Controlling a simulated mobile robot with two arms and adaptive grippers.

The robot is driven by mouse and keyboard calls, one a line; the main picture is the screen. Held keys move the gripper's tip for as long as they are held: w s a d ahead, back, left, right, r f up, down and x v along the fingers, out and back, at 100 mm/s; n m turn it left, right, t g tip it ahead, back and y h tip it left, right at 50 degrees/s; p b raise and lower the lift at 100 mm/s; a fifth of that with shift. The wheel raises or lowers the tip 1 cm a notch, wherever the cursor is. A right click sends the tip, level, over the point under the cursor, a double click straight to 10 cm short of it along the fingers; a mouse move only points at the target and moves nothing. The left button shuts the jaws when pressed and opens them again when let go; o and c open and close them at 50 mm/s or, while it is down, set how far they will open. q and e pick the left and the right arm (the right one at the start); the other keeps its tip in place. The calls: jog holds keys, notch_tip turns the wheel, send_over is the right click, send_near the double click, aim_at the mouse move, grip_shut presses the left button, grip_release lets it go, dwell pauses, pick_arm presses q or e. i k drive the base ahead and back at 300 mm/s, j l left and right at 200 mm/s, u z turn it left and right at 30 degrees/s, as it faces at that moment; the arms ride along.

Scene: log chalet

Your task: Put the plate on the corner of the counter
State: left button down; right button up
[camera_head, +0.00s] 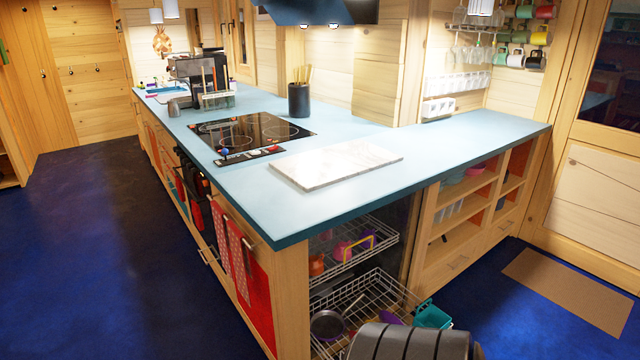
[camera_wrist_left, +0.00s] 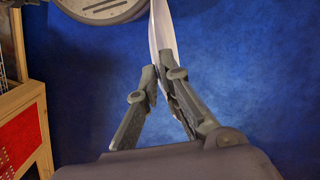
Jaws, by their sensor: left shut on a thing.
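The plate (camera_wrist_left: 166,36) is pale and shows nearly edge-on in the left wrist view, running up out of the top of the picture. My left gripper (camera_wrist_left: 161,84) is shut on its lower edge, with one finger on each side. The blue floor lies behind the plate. The counter (camera_head: 250,195) has a light blue L-shaped top, and its near corner (camera_head: 277,238) is bare in the head view. The plate and both grippers are out of the head view.
A white marble board (camera_head: 337,166) lies on the counter behind the near corner. A black cooktop (camera_head: 250,132) is left of it. Pulled-out wire baskets (camera_head: 352,300) stand below the counter's right side. Red cloths (camera_head: 237,255) hang on its left side. The counter's right stretch is clear.

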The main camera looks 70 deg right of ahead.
aim_at(253, 191)
jog(key=i+l+z, duration=0.15)
jog(key=z, duration=0.25)
jog(key=i+z, duration=0.45)
jog(key=z, duration=0.3)
jog(key=i+z, duration=0.25)
jog(key=z, duration=0.15)
jog(key=i+l, duration=0.15)
jog(key=i, duration=0.25)
